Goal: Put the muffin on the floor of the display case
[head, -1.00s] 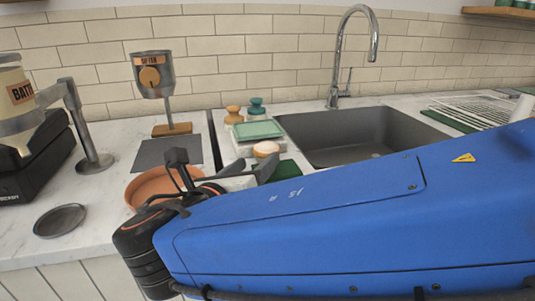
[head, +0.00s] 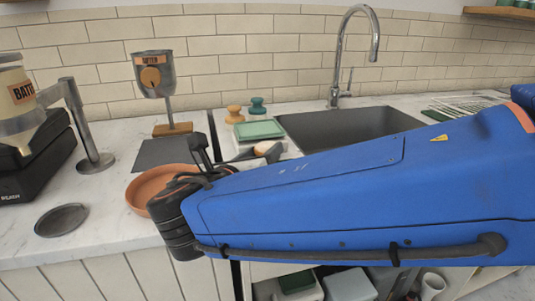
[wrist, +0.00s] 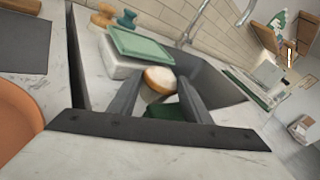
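The muffin (head: 263,148), a small round thing with a pale top and orange-brown side, is on the counter by the sink, partly hidden by my gripper in the head view. In the wrist view the muffin (wrist: 158,79) lies ahead, near the fingertips and between their lines. My gripper (wrist: 155,92) is open, its two dark fingers apart with nothing held. In the head view my gripper (head: 240,157) is over the counter, left of the sink. I cannot make out a display case in either view.
A white container with a green lid (wrist: 142,43) stands just behind the muffin. The sink (head: 345,130) is to the right. A terracotta bowl (head: 150,187) and a dark round dish (head: 61,219) stand to the left. A dispenser (head: 153,75) is at the back.

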